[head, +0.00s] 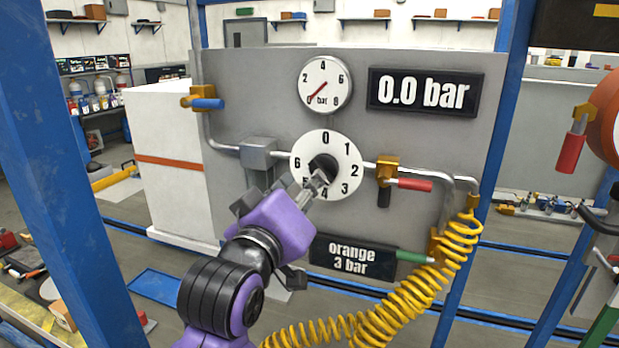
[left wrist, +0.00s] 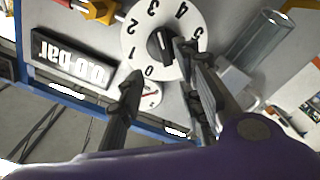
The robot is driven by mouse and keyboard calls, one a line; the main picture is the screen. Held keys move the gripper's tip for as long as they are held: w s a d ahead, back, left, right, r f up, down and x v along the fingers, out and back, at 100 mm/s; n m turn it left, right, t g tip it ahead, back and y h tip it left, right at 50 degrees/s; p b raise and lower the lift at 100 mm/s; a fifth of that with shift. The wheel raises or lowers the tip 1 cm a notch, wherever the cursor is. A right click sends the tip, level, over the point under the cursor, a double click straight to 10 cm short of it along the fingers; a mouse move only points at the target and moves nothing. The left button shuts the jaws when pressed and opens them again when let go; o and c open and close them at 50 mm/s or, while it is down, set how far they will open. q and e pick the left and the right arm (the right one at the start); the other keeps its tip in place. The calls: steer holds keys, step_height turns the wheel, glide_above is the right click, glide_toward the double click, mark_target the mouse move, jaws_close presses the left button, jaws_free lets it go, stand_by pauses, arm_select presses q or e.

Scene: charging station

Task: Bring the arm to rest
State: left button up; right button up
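My left gripper (head: 305,228) is in front of the grey panel, its fingers apart and nothing seen between them. The white dial (head: 342,152), numbered 0 to 6, has a black knob (head: 322,167); one finger overlaps the knob in the head view. In the left wrist view the gripper (left wrist: 157,60) shows two spread dark fingers. The knob (left wrist: 160,45) lies near the right fingertip; whether they touch I cannot tell. My right gripper is not in view.
The round gauge (head: 325,85) has its red needle at 0, and the display (head: 423,92) reads 0.0 bar. A sign (head: 354,257) reads "orange 3 bar". A red-handled valve (head: 410,185) and a coiled yellow hose (head: 455,245) are to the right. Blue posts (head: 70,150) flank the panel.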

arm_select(q)
steer(key=a+f+m+g+y, duration=0.1)
steer(key=a+f+m, duration=0.25)
steer(key=f, duration=1.15)
steer(key=a+f+m+g+y, duration=0.15)
steer(key=a+f, duration=0.25)
steer(key=f, duration=1.1)
steer(key=s+a+f+g+y, duration=0.1)
steer(key=s+a+f+g, duration=0.2)
steer(key=s+f, duration=1.1)
steer(key=s+a+f+g+y, duration=0.1)
steer(key=s+a+f+g, duration=0.2)
steer(key=s+f, duration=1)
steer(key=s+a, duration=0.2)
steer(key=a, duration=0.1)
steer(key=shift+f+y, duration=0.35)
steer(key=shift+f, duration=0.05)
